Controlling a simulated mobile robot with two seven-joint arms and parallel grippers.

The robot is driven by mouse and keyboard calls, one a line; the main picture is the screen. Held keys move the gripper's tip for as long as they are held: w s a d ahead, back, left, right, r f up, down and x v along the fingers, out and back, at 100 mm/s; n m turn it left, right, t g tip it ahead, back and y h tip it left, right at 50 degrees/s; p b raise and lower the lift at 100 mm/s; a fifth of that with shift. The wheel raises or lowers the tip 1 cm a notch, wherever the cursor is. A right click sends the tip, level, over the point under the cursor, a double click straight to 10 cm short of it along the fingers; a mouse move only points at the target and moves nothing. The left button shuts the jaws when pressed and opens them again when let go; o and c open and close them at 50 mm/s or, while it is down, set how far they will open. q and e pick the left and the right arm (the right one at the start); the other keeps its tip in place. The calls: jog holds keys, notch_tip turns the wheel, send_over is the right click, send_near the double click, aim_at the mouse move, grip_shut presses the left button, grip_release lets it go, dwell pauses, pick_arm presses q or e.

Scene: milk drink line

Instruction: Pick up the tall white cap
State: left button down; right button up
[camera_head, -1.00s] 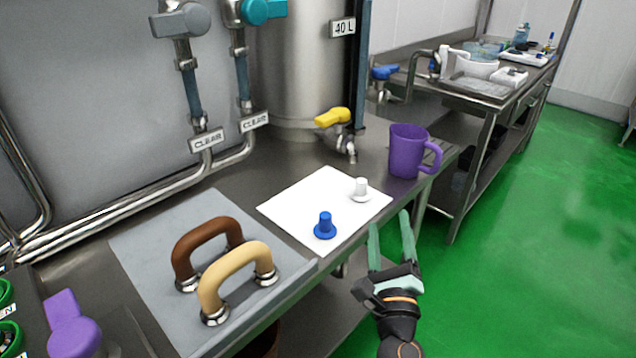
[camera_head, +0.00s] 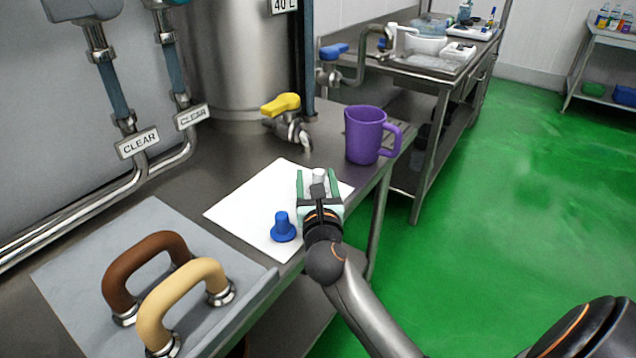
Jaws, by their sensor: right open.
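The tall white cap (camera_head: 319,176) stands on the white sheet (camera_head: 243,208) on the steel counter. My right gripper (camera_head: 318,177) is open, with one green finger on each side of the cap in the picture. Its lower part is hidden behind the gripper, and I cannot tell whether the fingers touch it. A blue cap (camera_head: 283,228) stands on the same sheet, just left of and nearer than my gripper. My left gripper is not in view.
A purple mug (camera_head: 364,136) stands behind the gripper near the counter's right edge. A yellow-handled tap (camera_head: 281,105) is at the back. A brown handle (camera_head: 137,265) and a tan handle (camera_head: 178,296) stand on a grey mat (camera_head: 75,268) at the left front.

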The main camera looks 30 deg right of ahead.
aim_at(318, 170)
jog(key=x, duration=0.4)
jog(key=shift+d+f+b, duration=0.25)
jog(key=shift+d+b, duration=0.05)
jog(key=shift+d, duration=0.15)
jog(key=shift+w+d, duration=0.25)
jog(key=shift+w, duration=0.25)
grip_shut()
